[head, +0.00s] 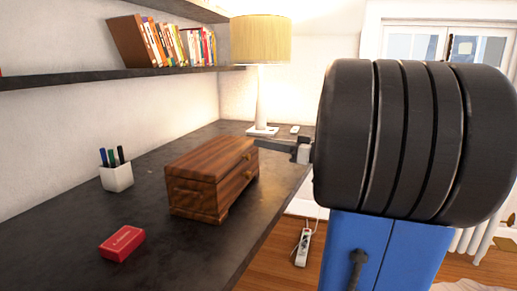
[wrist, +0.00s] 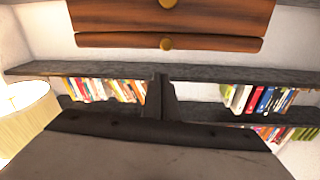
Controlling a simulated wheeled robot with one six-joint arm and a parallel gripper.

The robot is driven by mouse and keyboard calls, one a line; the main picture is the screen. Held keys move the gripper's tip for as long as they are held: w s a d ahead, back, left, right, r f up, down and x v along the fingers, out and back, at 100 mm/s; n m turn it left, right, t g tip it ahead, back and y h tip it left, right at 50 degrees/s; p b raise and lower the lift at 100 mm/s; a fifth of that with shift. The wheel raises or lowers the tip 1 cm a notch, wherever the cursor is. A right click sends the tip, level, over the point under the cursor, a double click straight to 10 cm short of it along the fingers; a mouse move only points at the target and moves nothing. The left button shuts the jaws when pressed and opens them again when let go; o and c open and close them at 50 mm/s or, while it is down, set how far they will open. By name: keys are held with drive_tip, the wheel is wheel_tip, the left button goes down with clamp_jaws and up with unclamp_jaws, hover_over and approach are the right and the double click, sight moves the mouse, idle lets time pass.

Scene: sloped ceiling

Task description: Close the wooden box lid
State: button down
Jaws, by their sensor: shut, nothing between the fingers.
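The brown wooden box (head: 195,198) stands on the dark tabletop in the head view. Its lid (head: 210,160) lies down level over the body, with no open gap that I can make out. In the wrist view, which looks upside down, the box front (wrist: 200,14) and the lid edge (wrist: 120,40) show at the top, each with a brass knob. A thin dark seam runs between them. My gripper (head: 262,144) is shut and empty, just right of the box near lid height. Its closed fingers (wrist: 162,85) point toward the shelves, apart from the lid in the wrist view.
A red box (head: 121,243) and a white pen cup (head: 117,177) stand on the table (head: 150,255) left of the wooden box. A lamp (head: 261,45) stands behind it. A bookshelf (head: 110,76) runs along the left wall. The table's right edge drops to the floor.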

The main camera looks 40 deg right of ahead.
drive_tip(key=s+d+f, duration=0.4)
drive_tip(key=s, duration=0.2)
drive_tip(key=shift+s+f, duration=0.25)
drive_tip(key=shift+f, duration=0.1)
drive_tip(key=shift+d, duration=0.1)
